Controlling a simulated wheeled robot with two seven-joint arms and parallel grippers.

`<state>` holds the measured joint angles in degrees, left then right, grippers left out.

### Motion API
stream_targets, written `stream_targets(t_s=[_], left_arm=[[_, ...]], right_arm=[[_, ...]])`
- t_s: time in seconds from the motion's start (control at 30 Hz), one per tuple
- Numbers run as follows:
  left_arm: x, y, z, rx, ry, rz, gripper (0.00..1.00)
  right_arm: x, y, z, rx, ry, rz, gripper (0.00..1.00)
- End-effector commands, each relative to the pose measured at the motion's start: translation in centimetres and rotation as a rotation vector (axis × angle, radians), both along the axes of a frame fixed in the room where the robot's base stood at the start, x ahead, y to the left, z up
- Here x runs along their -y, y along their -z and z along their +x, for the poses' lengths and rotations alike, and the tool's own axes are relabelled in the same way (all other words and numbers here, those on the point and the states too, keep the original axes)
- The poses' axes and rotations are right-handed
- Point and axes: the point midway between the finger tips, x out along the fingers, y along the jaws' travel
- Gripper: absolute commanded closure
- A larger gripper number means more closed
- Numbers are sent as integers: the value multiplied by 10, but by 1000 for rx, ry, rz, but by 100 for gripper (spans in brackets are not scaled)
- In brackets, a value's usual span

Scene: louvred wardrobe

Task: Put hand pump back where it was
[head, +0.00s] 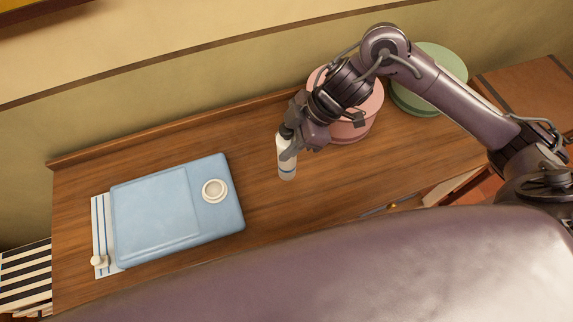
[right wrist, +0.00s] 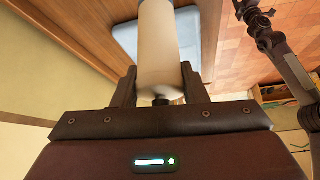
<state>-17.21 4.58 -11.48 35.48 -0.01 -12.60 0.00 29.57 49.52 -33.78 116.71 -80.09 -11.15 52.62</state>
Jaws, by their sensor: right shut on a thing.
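In the right wrist view the pump (right wrist: 158,42) sits between the two fingers (right wrist: 158,88) and points away from the palm.
A light blue case (head: 155,215) with a white round piece (head: 215,190) lies at left on a striped cloth (head: 101,215), beside a small pale knob (head: 99,261). A pink round box (head: 352,130) and a green one (head: 440,65) stand behind my right arm. Wood between case and pump is clear.

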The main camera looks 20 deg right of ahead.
Motion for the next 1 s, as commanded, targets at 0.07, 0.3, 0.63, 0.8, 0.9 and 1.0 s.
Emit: stream_targets(t_s=[0.07, 0.3, 0.63, 0.8, 0.9, 1.0], left_arm=[[0, -4, 1, 1, 0, 0, 35], [0, -7, 1, 1, 0, 0, 35], [0, -10, 1, 1, 0, 0, 35], [1, -10, 1, 1, 0, 0, 35], [1, -10, 1, 1, 0, 0, 35], [1, -10, 1, 2, 0, 0, 35]], right_arm=[[0, 21, -1, -6, 4, 1, 100], [0, 65, 0, 0, 2, 1, 100], [0, 103, 1, -1, 4, 0, 100], [0, 115, 1, 3, 2, 0, 100], [0, 115, 1, 4, 1, 0, 100], [0, 115, 1, 4, 1, 0, 100]])
